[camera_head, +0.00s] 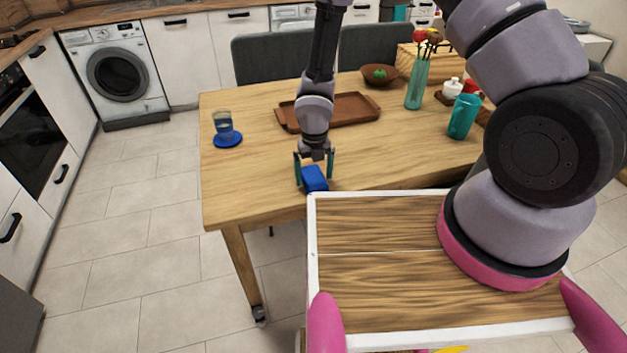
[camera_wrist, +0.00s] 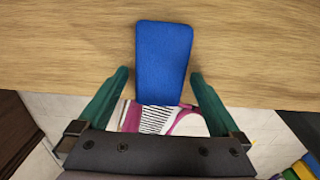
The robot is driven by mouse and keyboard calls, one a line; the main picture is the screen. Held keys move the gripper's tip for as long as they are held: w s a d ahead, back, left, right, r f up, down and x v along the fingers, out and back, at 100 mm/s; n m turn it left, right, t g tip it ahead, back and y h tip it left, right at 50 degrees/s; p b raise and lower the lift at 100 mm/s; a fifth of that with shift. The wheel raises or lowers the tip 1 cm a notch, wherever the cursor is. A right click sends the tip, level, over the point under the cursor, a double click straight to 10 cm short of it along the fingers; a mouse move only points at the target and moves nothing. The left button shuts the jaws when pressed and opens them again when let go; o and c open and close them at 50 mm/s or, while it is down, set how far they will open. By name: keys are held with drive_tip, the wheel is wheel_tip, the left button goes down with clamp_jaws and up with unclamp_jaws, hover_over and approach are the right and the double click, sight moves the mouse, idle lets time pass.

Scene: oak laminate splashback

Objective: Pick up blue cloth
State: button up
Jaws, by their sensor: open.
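The blue cloth (camera_head: 314,179) is a small folded block lying at the near edge of the wooden table (camera_head: 260,178). In the wrist view the blue cloth (camera_wrist: 163,62) lies flat, straight ahead of my gripper, with its near end at the table edge. My gripper (camera_head: 315,171) is open above the cloth. In the wrist view the two green fingers of my gripper (camera_wrist: 160,82) stand apart on either side of the cloth's near end, with gaps on both sides. I cannot tell how high the fingertips are above the table.
A brown tray (camera_head: 342,110) lies behind my gripper. A teal cup (camera_head: 464,117), a teal vase (camera_head: 416,85) and a bowl (camera_head: 380,78) stand to the right. The table around the cloth is clear.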

sight(314, 178)
drive_tip(key=c, duration=1.3)
wheel_tip(314, 178, up, 10)
drive_tip(key=shift+c, duration=0.2)
